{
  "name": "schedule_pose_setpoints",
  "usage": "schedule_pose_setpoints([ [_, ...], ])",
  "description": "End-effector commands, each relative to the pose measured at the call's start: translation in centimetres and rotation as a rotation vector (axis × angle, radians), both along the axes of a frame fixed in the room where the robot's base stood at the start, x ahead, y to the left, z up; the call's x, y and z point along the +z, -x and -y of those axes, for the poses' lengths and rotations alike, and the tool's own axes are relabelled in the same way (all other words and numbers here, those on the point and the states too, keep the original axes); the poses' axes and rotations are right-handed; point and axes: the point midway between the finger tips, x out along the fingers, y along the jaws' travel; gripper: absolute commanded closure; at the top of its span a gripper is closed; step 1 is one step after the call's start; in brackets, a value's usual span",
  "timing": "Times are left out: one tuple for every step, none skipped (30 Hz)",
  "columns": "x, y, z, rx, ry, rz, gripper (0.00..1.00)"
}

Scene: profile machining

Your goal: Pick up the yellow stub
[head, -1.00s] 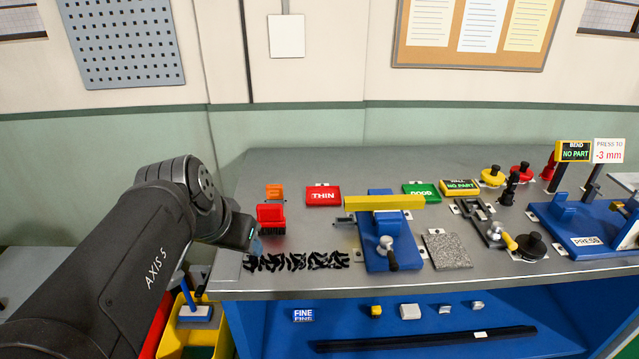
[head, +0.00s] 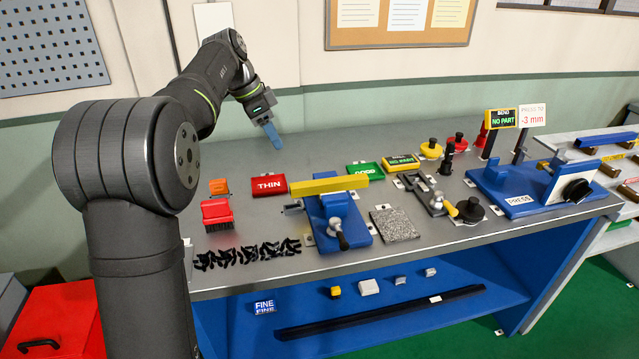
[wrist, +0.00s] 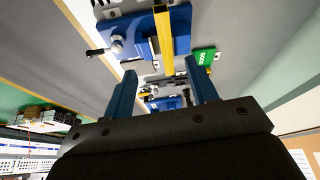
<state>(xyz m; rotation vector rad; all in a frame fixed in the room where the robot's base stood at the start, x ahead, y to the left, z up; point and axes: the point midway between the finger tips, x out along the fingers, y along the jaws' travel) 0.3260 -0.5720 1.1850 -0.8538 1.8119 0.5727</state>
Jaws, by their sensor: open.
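A small yellow piece (head: 335,291), which looks like the yellow stub, lies on the blue lower shelf under the bench top. A longer yellow bar (head: 316,185) lies across the blue vise (head: 340,222) on the bench top; it also shows in the wrist view (wrist: 164,40). My gripper (head: 272,136) is above the back part of the bench, behind the vise and well above and behind the small yellow piece. In the wrist view its two blue fingers (wrist: 163,85) are apart with nothing held between them. The small yellow piece cannot be made out in the wrist view.
Light grey pieces (head: 368,287) and a long dark bar (head: 380,312) share the shelf. The bench top (head: 320,150) overhangs it. On top are a red brush (head: 216,213), black shavings (head: 247,255), THIN (head: 269,184) and green (head: 366,170) blocks, and a blue press (head: 520,185).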

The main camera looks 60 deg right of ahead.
Motion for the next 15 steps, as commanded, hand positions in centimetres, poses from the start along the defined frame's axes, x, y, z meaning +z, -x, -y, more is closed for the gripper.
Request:
schedule_pose_setpoints([
  [-0.3,0.1,0.9,-0.033,0.001,-0.002,0.47],
  [-0.5,0.2,1.3,-0.05,0.001,-0.004,0.47],
  [-0.6,0.3,1.7,-0.069,0.002,-0.003,0.47],
  [-0.7,0.3,1.9,-0.078,0.002,-0.004,0.47],
  [-0.8,0.4,2.0,-0.086,0.002,-0.005,0.47],
  [-0.9,0.4,2.2,-0.094,0.002,-0.005,0.47],
  [-1.2,0.5,2.3,-0.097,0.002,-0.005,0.47],
  [-1.4,0.6,2.4,-0.099,0.002,-0.005,0.47],
  [-1.9,0.8,2.6,-0.1,0.001,-0.007,0.47],
  [-2.4,0.9,2.7,-0.099,0.001,-0.007,0.47],
  [-2.9,1.1,2.8,-0.099,0.001,-0.007,0.47],
  [-3.8,1.3,3.0,-0.1,-0.001,-0.007,0.47],
  [-4.4,1.5,3.2,-0.099,0.001,-0.007,0.47],
  [-5.0,1.7,3.4,-0.099,-0.001,-0.007,0.47],
  [-5.8,2.0,3.6,-0.098,0.0,-0.007,0.47],
])
